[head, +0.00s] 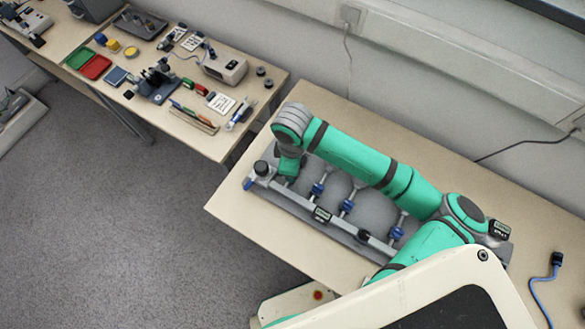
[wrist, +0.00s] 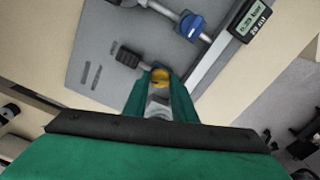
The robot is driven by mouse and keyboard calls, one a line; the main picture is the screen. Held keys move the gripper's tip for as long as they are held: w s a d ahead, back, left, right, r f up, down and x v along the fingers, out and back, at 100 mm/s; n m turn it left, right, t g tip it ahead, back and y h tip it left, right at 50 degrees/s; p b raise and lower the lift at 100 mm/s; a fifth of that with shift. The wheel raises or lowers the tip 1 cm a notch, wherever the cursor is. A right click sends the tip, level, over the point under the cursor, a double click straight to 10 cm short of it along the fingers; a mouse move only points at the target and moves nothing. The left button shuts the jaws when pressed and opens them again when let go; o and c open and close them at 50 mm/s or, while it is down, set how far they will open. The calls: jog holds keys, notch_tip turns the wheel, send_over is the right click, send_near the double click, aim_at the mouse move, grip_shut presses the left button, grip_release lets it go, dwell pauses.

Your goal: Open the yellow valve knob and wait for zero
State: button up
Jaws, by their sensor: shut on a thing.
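In the wrist view, the yellow valve knob (wrist: 160,74) sits between the fingertips of my gripper (wrist: 160,81), which is shut on it. Only its top shows between the green fingers. In the head view, my arm hides the knob and my fingertips at the left end of the grey panel (head: 275,203). A small digital display (wrist: 250,18) is at the upper right of the wrist view, tilted; its digits are too small to read surely.
Blue valve handles (head: 347,207) stand along the panel; one is near my gripper in the wrist view (wrist: 191,26). A dark fitting (wrist: 127,57) is left of the knob. A second table (head: 190,135) with tools stands at the left. A blue cable (head: 541,290) lies at the right.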

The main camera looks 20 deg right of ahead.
jog(key=m, duration=0.3)
jog(key=shift+w+a+m, duration=0.15)
jog(key=shift+a+m, duration=0.1)
jog(key=shift+m, duration=0.25)
jog(key=shift+s+d, duration=0.25)
jog(key=shift+d, duration=0.05)
dwell(1.1)
jog(key=o, duration=1)
jog(key=shift+a, duration=0.1)
jog(key=shift+o, duration=0.2)
jog(key=shift+w, duration=0.1)
notch_tip(320, 180, up, 11)
